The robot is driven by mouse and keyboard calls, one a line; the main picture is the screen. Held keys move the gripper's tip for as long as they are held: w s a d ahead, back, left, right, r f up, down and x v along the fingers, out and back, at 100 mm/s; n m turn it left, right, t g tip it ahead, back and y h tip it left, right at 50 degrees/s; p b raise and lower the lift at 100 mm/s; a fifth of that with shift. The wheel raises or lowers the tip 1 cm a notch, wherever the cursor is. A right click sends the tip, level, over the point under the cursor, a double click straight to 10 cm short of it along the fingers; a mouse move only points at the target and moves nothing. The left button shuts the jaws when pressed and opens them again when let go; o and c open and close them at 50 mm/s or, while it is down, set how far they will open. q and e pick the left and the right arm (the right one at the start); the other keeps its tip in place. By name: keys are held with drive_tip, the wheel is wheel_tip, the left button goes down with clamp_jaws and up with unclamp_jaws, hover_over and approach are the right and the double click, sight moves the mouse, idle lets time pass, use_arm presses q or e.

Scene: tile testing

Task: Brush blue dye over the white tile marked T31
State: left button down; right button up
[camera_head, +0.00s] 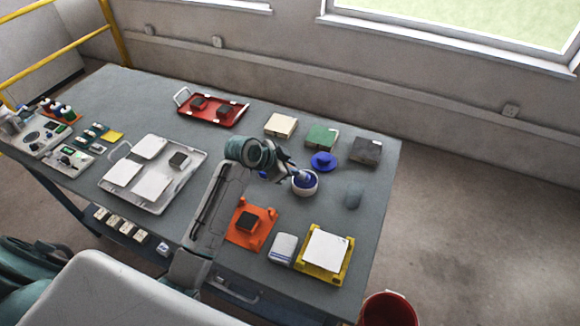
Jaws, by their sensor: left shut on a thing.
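My left gripper (287,171) is over the table's right half, shut on what looks like a brush, mostly hidden by the gripper. Its lower end reaches into a small white bowl (315,189) with blue dye inside. A white tile (325,251) lies on a yellow holder (305,267) near the front right edge. More white tiles (122,172) lie on the pale tray (183,193) at left. The marking T31 is too small to read on any tile. My right gripper is out of view.
An orange holder (265,213) with a dark block and a white box (283,249) lie near the front edge. A blue round item (323,161) and several blocks stand behind the bowl. A red tray (225,122) is at the back. A red bucket (388,310) stands at front right.

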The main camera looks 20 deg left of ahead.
use_arm(q)
drive_tip(key=shift+s, duration=0.1)
idle(0.4)
wheel_tip(320, 180, up, 3)
drive_tip(key=p, duration=0.2)
drive_tip(key=shift+f+p, duration=0.2)
drive_tip(key=shift+p, duration=0.15)
wheel_tip(320, 180, up, 2)
drive_tip(key=shift+p, duration=0.55)
drive_tip(key=shift+r, duration=1.15)
